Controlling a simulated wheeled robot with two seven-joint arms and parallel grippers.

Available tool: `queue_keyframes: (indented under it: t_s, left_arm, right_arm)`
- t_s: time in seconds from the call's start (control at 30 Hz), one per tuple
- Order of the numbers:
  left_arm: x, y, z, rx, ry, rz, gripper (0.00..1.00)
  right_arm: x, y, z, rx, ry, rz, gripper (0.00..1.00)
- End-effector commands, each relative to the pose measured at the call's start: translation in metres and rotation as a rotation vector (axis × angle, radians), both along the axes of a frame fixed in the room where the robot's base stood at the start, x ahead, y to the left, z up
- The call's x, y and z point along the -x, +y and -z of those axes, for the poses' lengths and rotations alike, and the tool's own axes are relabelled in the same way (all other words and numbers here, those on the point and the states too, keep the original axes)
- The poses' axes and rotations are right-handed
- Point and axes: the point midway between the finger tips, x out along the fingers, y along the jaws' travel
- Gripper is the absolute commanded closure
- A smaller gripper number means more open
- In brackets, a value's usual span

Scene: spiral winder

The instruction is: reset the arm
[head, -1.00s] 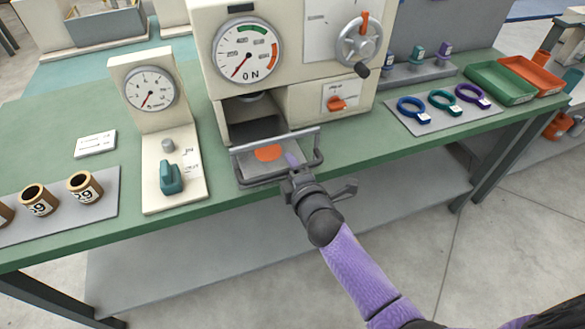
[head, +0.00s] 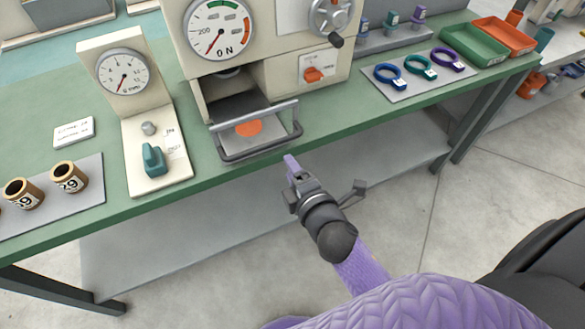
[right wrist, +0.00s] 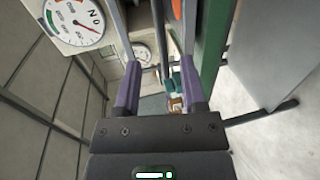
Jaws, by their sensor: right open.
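My right gripper (head: 291,166) is in front of the bench's front edge in the head view, clear of the machine. Its two purple fingers stand apart with nothing between them in the right wrist view (right wrist: 160,88). The cream machine (head: 280,35) has an open drawer (head: 270,142) with a dark bar handle at its front and an orange round patch (head: 248,128) inside. The gripper is a little below and right of the drawer, apart from it. My left gripper is in neither view.
The green bench (head: 352,132) carries a small gauge stand (head: 148,135) with a teal knob, brown spools (head: 68,178) on a grey mat, colored rings (head: 420,66) on a plate, and green (head: 474,43) and orange (head: 503,37) trays. The floor before the bench is open.

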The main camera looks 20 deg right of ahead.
Motion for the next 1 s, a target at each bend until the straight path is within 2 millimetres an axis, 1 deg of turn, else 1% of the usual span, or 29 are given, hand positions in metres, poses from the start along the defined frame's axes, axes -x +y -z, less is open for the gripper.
queue_keyframes:
  t_s: [0.2, 0.23, 0.27, 0.33, 0.37, 0.4, 0.47, 0.5, 0.57, 0.6, 0.63, 0.67, 0.7, 0.8, 0.9, 1.0]
  left_arm:
    - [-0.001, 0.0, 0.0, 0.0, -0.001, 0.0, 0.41]
    - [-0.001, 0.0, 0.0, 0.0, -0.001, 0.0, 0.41]
    - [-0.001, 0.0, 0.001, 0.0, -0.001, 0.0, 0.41]
    - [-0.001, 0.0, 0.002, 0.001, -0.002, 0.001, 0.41]
    - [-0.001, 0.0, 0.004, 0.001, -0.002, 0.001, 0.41]
    - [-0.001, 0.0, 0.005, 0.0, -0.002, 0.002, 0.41]
    - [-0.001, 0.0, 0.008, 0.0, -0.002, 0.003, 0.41]
    - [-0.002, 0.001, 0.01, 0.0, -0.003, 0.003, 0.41]
    - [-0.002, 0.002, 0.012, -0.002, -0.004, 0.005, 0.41]
    - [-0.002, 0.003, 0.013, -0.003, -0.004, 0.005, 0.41]
    - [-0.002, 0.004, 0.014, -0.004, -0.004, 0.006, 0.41]
    - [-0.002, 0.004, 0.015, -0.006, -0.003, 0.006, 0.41]
    - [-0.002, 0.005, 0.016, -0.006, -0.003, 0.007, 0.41]
    - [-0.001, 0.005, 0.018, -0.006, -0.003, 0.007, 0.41]
    - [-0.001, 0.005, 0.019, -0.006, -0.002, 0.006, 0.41]
    - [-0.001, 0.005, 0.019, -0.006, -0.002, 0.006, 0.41]
  right_arm:
    - [0.0, 0.0, 0.0, -0.001, 0.001, 0.0, 0.47]
    - [0.0, 0.0, 0.003, -0.006, 0.007, 0.001, 0.47]
    - [0.002, 0.0, 0.009, -0.019, 0.024, 0.003, 0.47]
    - [0.01, 0.0, 0.042, -0.096, 0.113, 0.023, 0.47]
    - [0.018, 0.0, 0.064, -0.148, 0.175, 0.041, 0.47]
    - [0.032, -0.001, 0.099, -0.235, 0.275, 0.08, 0.47]
    - [0.065, -0.004, 0.155, -0.378, 0.444, 0.17, 0.47]
    - [0.091, -0.006, 0.19, -0.472, 0.555, 0.248, 0.47]
    - [0.136, -0.011, 0.235, -0.596, 0.71, 0.387, 0.47]
    - [0.168, -0.014, 0.26, -0.668, 0.801, 0.49, 0.47]
    - [0.192, -0.017, 0.275, -0.716, 0.863, 0.571, 0.47]
    - [0.216, -0.02, 0.288, -0.755, 0.916, 0.651, 0.47]
    - [0.245, -0.024, 0.301, -0.801, 0.975, 0.756, 0.47]
    - [0.302, -0.031, 0.32, -0.869, 1.069, 0.971, 0.47]
    - [0.333, -0.036, 0.325, -0.896, 1.107, 1.091, 0.47]
    - [0.341, -0.037, 0.326, -0.905, 1.115, 1.127, 0.47]
